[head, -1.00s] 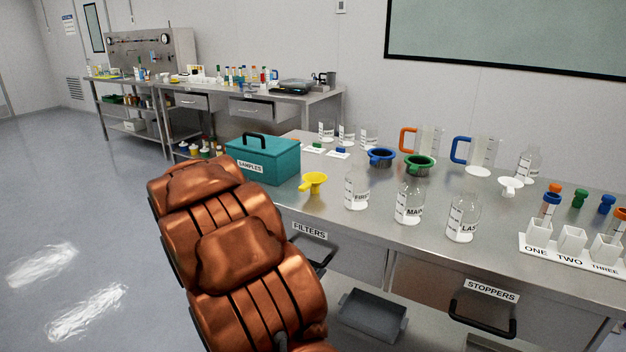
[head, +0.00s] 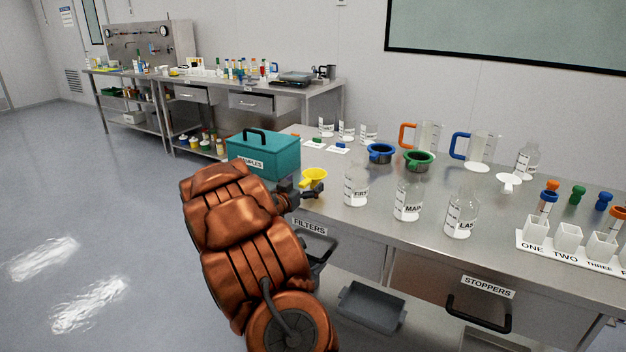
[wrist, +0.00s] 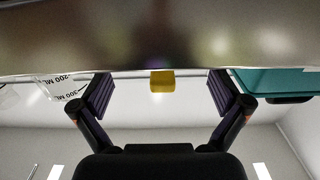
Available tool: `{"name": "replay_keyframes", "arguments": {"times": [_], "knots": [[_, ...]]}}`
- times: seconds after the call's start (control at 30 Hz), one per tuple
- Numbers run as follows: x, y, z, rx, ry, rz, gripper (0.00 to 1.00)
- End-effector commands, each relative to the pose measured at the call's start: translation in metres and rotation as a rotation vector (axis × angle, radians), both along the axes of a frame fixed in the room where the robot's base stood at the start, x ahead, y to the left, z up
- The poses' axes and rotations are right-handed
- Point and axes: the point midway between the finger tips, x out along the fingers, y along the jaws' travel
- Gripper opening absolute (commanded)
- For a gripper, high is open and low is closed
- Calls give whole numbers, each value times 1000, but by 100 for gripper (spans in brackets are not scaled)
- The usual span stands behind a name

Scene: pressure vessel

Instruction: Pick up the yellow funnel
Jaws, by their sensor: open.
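The yellow funnel (head: 314,176) lies on the steel table near its left end, just right of the teal SAMPLES box. My gripper (head: 309,190) is at the table edge, right in front of the funnel and partly overlapping its lower part in the head view. In the wrist view, which looks upside down, my open gripper (wrist: 162,98) has a finger on each side. The yellow funnel (wrist: 162,81) shows centred between them, beyond the fingertips. The gap between the fingers is empty.
The teal box (head: 262,157) stands close left of the funnel. A glass bottle marked FIRST (head: 356,184) stands to its right, with more bottles beyond. Bare tabletop lies between funnel and FIRST bottle.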

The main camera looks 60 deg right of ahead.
Motion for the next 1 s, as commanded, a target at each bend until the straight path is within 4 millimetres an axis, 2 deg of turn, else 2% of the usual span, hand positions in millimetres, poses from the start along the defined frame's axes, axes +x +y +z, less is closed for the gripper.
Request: {"name": "replay_keyframes", "arguments": {"times": [0.1,0.3,0.67,1.0], "knots": [[1,-16,-5,2,1,-2,99],[3,-35,-6,3,-1,-1,99],[4,-40,-6,2,-1,1,99],[4,-40,-6,3,-1,1,66]]}}
